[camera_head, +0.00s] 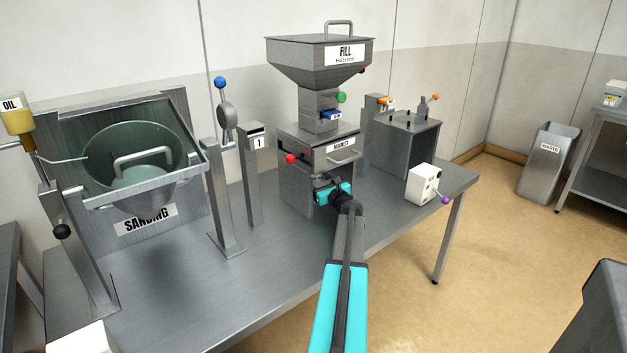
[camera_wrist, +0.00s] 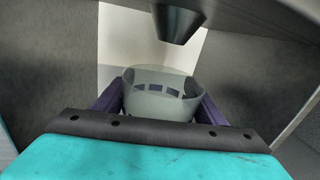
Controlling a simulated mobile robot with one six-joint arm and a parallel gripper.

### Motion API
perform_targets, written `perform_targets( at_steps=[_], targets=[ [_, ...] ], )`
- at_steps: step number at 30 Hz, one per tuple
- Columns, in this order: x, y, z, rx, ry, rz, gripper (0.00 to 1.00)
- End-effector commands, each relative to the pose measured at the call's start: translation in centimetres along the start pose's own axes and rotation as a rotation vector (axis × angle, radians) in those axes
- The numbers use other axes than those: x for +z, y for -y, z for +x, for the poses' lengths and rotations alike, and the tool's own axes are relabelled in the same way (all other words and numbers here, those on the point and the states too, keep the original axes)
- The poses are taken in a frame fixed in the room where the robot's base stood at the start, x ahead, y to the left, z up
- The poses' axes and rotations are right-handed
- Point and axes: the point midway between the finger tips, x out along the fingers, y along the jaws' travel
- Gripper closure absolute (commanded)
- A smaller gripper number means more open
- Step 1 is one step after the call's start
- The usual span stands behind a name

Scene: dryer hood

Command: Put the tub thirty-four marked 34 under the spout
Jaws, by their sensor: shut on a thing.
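My gripper (camera_head: 322,186) reaches into the lower front of the grey fill machine (camera_head: 298,185). In the wrist view my gripper (camera_wrist: 160,105) is shut on a pale, translucent tub (camera_wrist: 160,98), with a dark finger on each side. The tub looks upright. Its marking cannot be read. A dark, cone-shaped spout (camera_wrist: 178,22) hangs above the tub, slightly right of its middle, with a gap between spout tip and rim. I cannot tell whether the tub is directly below the tip. In the head view the tub and spout are hidden.
Grey walls stand close on both sides in the wrist view. The FILL hopper (camera_head: 320,60) tops the machine; a red knob (camera_head: 290,159) sits at its front. A white box (camera_head: 423,184) with a purple-knobbed lever stands right. The sanding basin (camera_head: 135,165) is left. Bare bench (camera_head: 225,290) lies in front.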

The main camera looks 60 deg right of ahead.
Motion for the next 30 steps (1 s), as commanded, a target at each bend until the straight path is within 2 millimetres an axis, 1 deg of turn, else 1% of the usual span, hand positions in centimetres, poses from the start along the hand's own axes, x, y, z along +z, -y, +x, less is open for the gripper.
perform_targets(
  at_steps=[1,6,7,11,20,25,26,28,29,30],
  targets=[
    [0.0,0.1,0.9,0.001,0.000,0.000,0.61],
    [-0.1,0.0,2.6,0.001,0.000,0.000,0.61],
    [-0.6,-0.1,2.4,0.000,-0.001,0.001,0.61],
    [-1.4,-0.2,2.3,0.000,0.000,0.000,0.61],
    [-1.5,-0.2,2.3,0.001,0.000,0.000,0.61],
    [-1.9,-0.3,2.3,0.001,0.000,0.000,0.61],
    [-1.8,-0.3,2.3,0.001,0.000,0.000,0.30],
    [-1.8,-0.3,2.3,0.001,0.000,0.000,0.19],
    [-1.8,-0.3,2.3,0.001,0.000,0.000,0.16],
    [-1.8,-0.3,2.3,0.001,0.000,0.000,0.16]
  ],
)
